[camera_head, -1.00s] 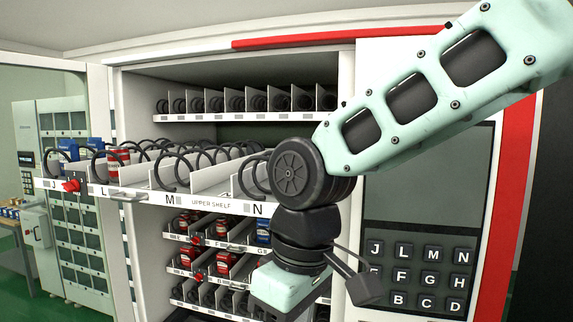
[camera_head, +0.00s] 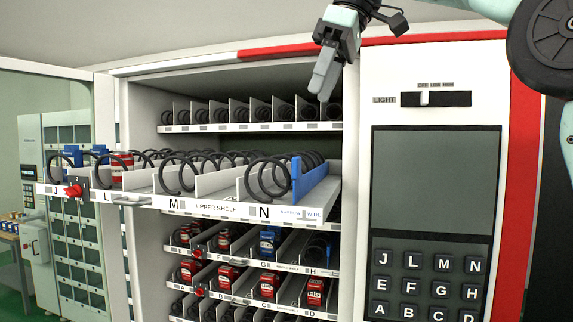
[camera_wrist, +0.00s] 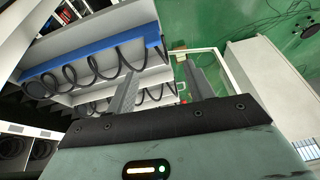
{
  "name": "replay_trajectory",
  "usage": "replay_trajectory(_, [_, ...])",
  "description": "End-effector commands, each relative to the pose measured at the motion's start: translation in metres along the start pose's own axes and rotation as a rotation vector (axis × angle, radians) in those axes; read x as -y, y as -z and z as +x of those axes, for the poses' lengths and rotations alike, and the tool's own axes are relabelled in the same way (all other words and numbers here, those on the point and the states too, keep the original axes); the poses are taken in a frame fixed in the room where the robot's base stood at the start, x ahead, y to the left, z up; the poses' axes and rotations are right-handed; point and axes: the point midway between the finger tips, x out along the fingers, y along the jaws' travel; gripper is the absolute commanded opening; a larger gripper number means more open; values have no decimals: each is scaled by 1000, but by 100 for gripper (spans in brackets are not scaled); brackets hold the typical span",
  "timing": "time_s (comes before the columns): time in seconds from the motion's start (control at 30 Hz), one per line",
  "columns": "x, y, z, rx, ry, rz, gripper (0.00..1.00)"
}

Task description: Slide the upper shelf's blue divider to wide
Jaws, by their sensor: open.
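The blue divider (camera_head: 312,176) stands upright on the pulled-out upper shelf (camera_head: 215,207), right of the N coil (camera_head: 262,178). Its front end is above a small two-part label (camera_head: 300,214) on the shelf's front; the right part reads WIDE. In the wrist view the divider (camera_wrist: 95,54) is a long blue strip at upper left, beside a row of coils. My gripper (camera_head: 325,78) is above the divider and apart from it, fingers pointing down. In the wrist view the two fingers of my gripper (camera_wrist: 160,68) are spread with nothing between them.
A fixed top row of coils (camera_head: 250,127) lies behind. Lower shelves hold red cans (camera_head: 269,283) and a blue can (camera_head: 268,242). The keypad panel (camera_head: 428,285) and light slider (camera_head: 424,98) are at right. An open glass door is at left.

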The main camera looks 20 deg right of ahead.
Motion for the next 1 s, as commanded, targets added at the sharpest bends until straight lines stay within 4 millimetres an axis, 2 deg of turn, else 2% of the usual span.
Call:
replay_trajectory(0.03, [-3,-5,-11,-7,-13,-12,53])
replay_trajectory(0.13, [-3,-12,-28,-11,-25,-36,53])
replay_trajectory(0.23, [-3,-16,-34,-11,-30,-47,53])
replay_trajectory(0.33, [-3,-17,-28,-10,-29,-49,53])
replay_trajectory(0.57, [-3,-17,9,-8,-27,-49,53])
replay_trajectory(1.0, [-6,-14,91,-8,-28,-47,53])
